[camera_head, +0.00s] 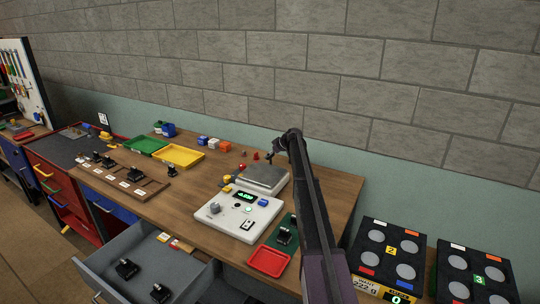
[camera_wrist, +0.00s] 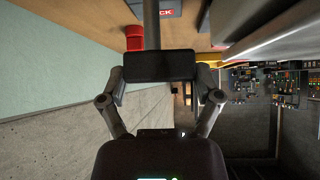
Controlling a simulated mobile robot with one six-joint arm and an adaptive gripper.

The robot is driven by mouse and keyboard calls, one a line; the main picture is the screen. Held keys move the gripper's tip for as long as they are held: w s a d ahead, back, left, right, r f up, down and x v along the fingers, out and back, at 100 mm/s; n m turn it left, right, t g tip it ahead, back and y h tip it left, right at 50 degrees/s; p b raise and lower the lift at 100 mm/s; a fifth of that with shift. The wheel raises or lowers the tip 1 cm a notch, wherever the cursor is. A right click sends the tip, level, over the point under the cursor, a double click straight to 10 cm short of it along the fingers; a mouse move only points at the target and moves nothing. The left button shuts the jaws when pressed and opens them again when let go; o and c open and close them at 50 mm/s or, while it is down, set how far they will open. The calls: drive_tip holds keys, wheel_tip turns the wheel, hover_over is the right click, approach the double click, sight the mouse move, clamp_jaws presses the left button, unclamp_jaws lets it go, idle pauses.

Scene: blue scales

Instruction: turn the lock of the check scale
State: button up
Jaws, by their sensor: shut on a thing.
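The check scale (camera_head: 265,179) has a flat grey pan and stands on the wooden bench behind a pale console with a lit green display. My gripper (camera_head: 279,147) is small and dark in the head view, at the end of my arm behind the scale. In the wrist view my gripper (camera_wrist: 160,68) is shut on a black block-shaped handle (camera_wrist: 160,66), with a finger on each side. A grey rod (camera_wrist: 151,24) runs up from the handle. A red label (camera_wrist: 169,9) ending in "CK" is beside the rod. The lock's turned position cannot be told.
A red cylinder (camera_wrist: 134,40) stands close by the handle. The console (camera_head: 238,214) and a red tray (camera_head: 268,261) are nearer the bench front. Green (camera_head: 146,145) and yellow (camera_head: 179,156) trays lie left. An open grey drawer (camera_head: 140,262) juts out below.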

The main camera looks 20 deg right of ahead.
drive_tip(key=shift+s+n+g+y, duration=0.1)
drive_tip(key=shift+n+g+y, duration=0.2)
drive_tip(key=shift+n, duration=0.2)
drive_tip(key=shift+f, duration=0.1)
drive_tip(key=o, duration=0.9)
drive_tip(key=shift+m, duration=0.3)
